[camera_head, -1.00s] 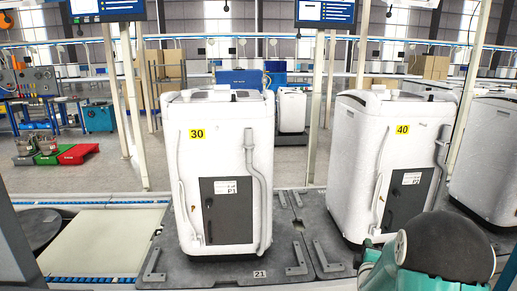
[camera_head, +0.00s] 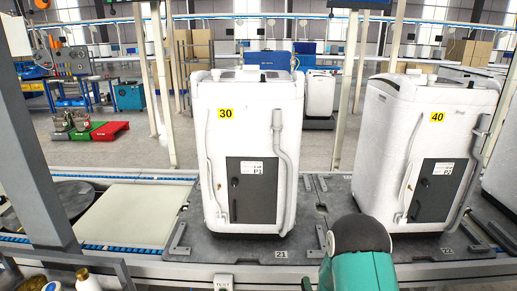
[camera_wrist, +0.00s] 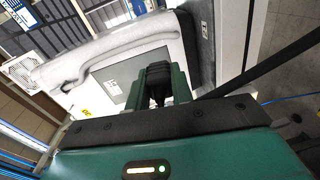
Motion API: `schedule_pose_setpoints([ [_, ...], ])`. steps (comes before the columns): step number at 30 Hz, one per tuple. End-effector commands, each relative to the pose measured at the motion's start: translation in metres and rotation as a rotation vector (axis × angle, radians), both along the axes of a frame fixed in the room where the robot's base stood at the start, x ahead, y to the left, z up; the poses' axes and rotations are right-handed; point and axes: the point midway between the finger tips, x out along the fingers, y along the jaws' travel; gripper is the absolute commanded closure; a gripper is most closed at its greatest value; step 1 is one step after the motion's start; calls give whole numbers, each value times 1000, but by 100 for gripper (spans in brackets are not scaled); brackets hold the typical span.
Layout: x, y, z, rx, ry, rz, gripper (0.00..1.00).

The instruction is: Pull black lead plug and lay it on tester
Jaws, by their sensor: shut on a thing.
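In the wrist view my green gripper (camera_wrist: 158,88) is shut on a black ribbed piece (camera_wrist: 158,73), which looks like the black lead plug. It stands up between the two fingers, and its lower end is dark and hard to make out. A white machine panel with a grey plate (camera_wrist: 125,85) lies behind it. In the head view only the dark joint and green link of my arm show at the bottom; the gripper and plug are out of sight there. I cannot make out the tester for certain; a small label starting "TE" (camera_head: 222,282) sits on the front rail.
White machine 30 (camera_head: 245,120) and white machine 40 (camera_head: 425,130) stand upright on dark pallets (camera_head: 310,235). A pale plate (camera_head: 125,215) lies left of them. A grey post (camera_head: 35,130) rises at the left, with bottles (camera_head: 87,280) near its foot. A black band (camera_wrist: 265,65) crosses the wrist view's right.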

Motion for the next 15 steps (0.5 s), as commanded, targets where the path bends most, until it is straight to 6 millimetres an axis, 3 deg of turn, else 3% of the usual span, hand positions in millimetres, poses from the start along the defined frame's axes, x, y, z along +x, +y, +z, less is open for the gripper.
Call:
schedule_pose_setpoints([
  [5,-10,2,-11,-104,-1,16,100],
  [15,-10,2,-10,-594,-3,68,100],
])
